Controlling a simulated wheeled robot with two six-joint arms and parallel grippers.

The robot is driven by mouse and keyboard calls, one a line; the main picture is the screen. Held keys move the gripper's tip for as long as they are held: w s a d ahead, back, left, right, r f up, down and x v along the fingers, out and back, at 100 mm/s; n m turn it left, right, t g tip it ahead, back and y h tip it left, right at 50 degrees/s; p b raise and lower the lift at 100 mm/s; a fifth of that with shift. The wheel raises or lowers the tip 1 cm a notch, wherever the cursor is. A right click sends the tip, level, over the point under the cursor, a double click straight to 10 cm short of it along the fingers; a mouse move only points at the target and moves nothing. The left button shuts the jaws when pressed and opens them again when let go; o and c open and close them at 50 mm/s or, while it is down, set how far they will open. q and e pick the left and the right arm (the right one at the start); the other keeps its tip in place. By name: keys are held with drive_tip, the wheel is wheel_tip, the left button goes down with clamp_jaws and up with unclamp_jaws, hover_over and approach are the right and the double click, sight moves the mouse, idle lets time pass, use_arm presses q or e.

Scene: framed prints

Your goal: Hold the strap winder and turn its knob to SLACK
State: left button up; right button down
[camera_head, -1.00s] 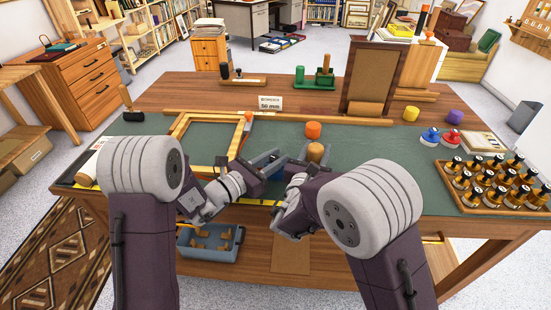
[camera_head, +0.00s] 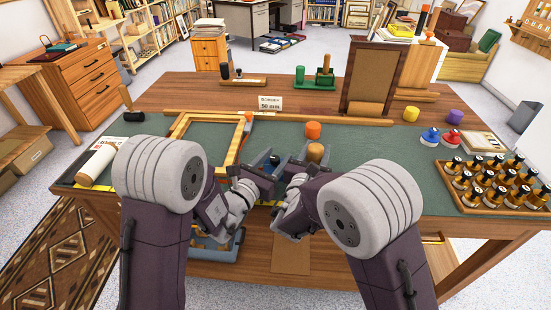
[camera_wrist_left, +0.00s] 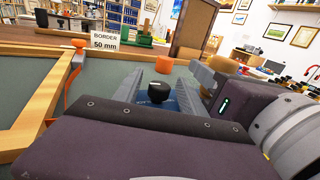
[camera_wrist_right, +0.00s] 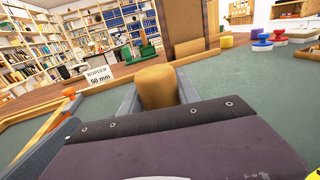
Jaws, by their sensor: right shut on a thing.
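The strap winder shows as a blue body (camera_wrist_left: 172,104) with a round black knob (camera_wrist_left: 157,92) on top, in the left wrist view. My left gripper (camera_head: 271,158) is open, its fingers apart on either side of the knob; I cannot tell whether they touch it. My right gripper (camera_head: 314,158) is shut on a rounded tan wooden handle (camera_wrist_right: 157,86), which also shows in the head view (camera_head: 315,152). The joint between handle and blue body is hidden, as are the knob's markings. An orange strap (camera_wrist_left: 74,86) runs by the frame corner.
A light wooden frame (camera_head: 177,126) lies left on the green mat. An orange cylinder (camera_head: 313,130) stands behind the right gripper. A rack of several bottles (camera_head: 493,185) is at the right, a white roll (camera_head: 97,162) at the left. A sign (camera_head: 270,103) stands at the back.

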sight(275, 157)
use_arm(q)
wheel_tip(275, 157, up, 10)
drive_tip(key=shift+r, duration=0.1)
use_arm(e)
drive_tip(key=c, duration=0.8)
unclamp_jaws()
